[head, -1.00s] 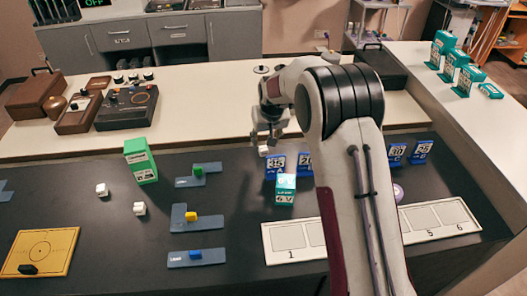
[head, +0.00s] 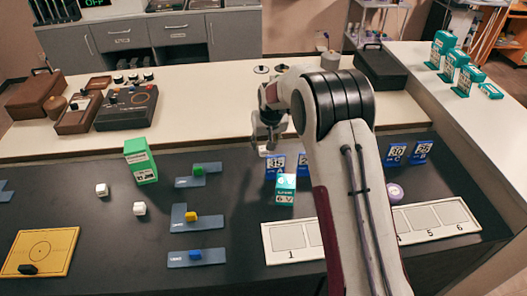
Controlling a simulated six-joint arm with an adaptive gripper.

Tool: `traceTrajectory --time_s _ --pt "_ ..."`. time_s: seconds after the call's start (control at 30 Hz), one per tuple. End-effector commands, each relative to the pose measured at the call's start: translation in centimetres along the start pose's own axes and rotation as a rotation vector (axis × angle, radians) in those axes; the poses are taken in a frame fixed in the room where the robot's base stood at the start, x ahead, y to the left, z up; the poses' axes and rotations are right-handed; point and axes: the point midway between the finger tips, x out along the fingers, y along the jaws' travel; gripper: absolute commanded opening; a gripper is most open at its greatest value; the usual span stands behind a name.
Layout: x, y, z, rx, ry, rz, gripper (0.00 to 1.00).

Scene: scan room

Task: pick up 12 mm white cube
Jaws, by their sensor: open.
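Two small white cubes lie on the dark table at the left: one cube (head: 102,190) is farther left, the other cube (head: 139,208) is a little nearer and to its right. A small white piece (head: 264,152) shows just below my gripper, behind the blue cards; it looks like another white cube, partly hidden. I cannot tell which is the 12 mm one. My gripper (head: 267,145) points down, open, over the table's far part. Its fingertips are small and overlap the white piece in the picture, so touching or apart cannot be told.
Blue number cards (head: 277,165) and a teal-and-white box (head: 285,189) stand close in front of my gripper. A green box (head: 141,160) stands at the left. Blue plates with green, yellow (head: 191,216) and blue blocks lie mid-table. A numbered white strip (head: 440,222) lies right.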

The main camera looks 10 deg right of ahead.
Motion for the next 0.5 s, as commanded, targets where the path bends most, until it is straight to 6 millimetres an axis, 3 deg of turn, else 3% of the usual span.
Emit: traceTrajectory --time_s 0.5 --pt "4.2 0.2 0.3 0.000 -0.001 0.000 0.40"
